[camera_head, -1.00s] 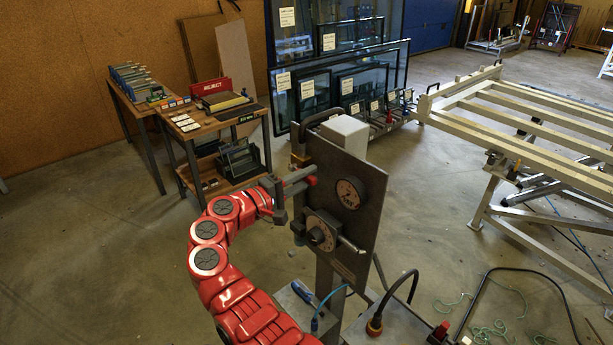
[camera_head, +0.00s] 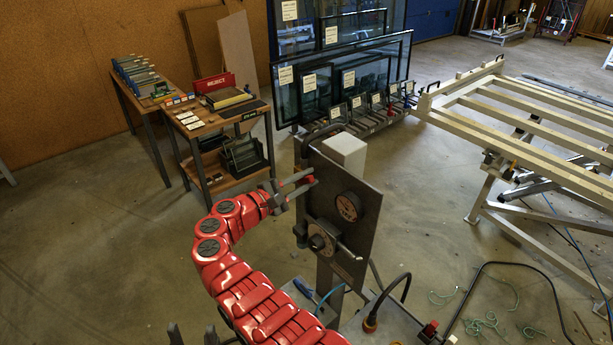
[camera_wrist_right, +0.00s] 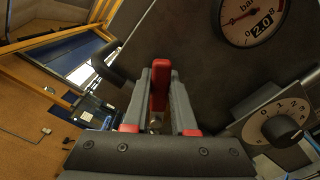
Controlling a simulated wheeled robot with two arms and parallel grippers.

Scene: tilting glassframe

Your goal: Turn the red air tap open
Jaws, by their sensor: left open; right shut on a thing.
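The red air tap (camera_wrist_right: 160,88) shows in the right wrist view as a red lever between the fingers of my right gripper (camera_wrist_right: 160,100). The fingers are shut on it. In the head view my right gripper (camera_head: 298,186) is at the left edge of the dark upright panel (camera_head: 356,240), and a small red part shows at its tips. Most of the tap is hidden there. The round pressure gauge (camera_wrist_right: 250,18) and a numbered dial (camera_wrist_right: 282,130) sit on the panel. My left gripper (camera_head: 192,335) is open and empty at the bottom edge of the head view.
A lever handle (camera_head: 343,250) sticks out from the panel's dial. A cart with a cable plug (camera_head: 370,322) stands below it. A pale slatted frame table (camera_head: 520,110) is at right, workbenches (camera_head: 205,120) at back left. Floor at left is clear.

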